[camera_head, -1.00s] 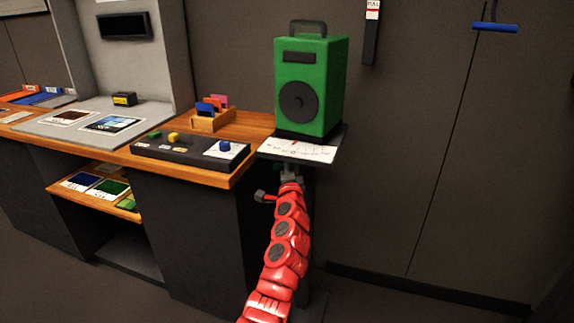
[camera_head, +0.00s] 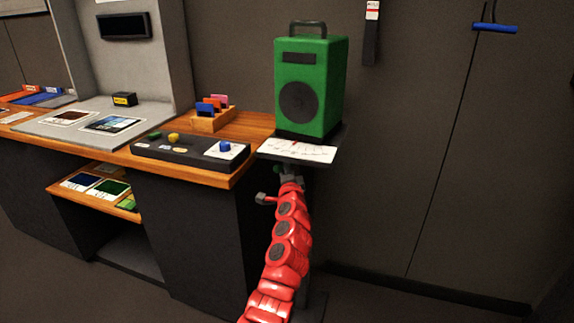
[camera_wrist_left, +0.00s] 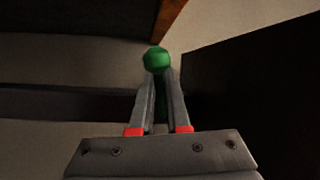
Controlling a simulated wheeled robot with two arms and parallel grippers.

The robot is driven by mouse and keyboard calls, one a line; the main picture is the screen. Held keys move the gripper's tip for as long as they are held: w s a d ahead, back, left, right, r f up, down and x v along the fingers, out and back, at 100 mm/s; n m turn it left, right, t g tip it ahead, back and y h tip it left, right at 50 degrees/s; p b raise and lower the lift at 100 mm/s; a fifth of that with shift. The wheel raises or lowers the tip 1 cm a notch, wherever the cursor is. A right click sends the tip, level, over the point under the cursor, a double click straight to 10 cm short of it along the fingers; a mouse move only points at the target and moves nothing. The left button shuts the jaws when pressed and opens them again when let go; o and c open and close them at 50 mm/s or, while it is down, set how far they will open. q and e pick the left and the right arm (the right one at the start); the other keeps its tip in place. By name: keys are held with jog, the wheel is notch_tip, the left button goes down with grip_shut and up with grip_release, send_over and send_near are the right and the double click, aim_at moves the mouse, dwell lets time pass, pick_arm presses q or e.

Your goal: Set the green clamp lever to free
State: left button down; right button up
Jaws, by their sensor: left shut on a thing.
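The green clamp lever shows in the left wrist view as a round green knob (camera_wrist_left: 157,60) at the fingertips, with a green shaft partly visible between the fingers. My left gripper (camera_wrist_left: 158,82) is shut on it. In the head view my left gripper (camera_head: 288,178) is at the end of the red arm, just under the small stand that carries the green speaker-like box (camera_head: 312,85). Only a small bit of green shows beside the gripper there; the rest of the lever is hidden. I cannot read the lever's setting. My right gripper is not in view.
A white scale card (camera_head: 310,153) with a red mark lies on the stand's front. The wooden desk (camera_head: 190,173) with a dark control panel (camera_head: 180,150) stands close to the left.

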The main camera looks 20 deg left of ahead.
pick_arm(q)
jog(key=shift+d+f+n+g, duration=0.1)
jog(key=shift+f+n+g, duration=0.15)
jog(key=shift+n, duration=0.3)
jog(key=shift+d+f+n+g, duration=0.15)
jog(key=shift+n+g, duration=0.2)
jog(key=shift+n, duration=0.2)
jog(key=shift+s+d+f+n+g+h+p, duration=0.1)
jog(key=shift+d+f+n+g+h+p, duration=0.4)
jog(key=shift+n, duration=1.15)
jog(key=shift+w+d+f+n+g+h+p, duration=0.1)
jog(key=shift+d+f+n+g+h, duration=0.35)
jog(key=shift+d+n+h, duration=0.8)
jog(key=shift+s+d+f+n+g+h+p, duration=0.1)
jog(key=shift+d+f+n+g+h+p, duration=0.3)
jog(key=shift+n, duration=1.6)
jog(key=c, duration=0.9)
grip_release()
jog(key=p+v, duration=0.1)
jog(key=v, duration=1.6)
jog(key=shift+s+a+r, duration=0.1)
jog(key=shift+r, duration=0.15)
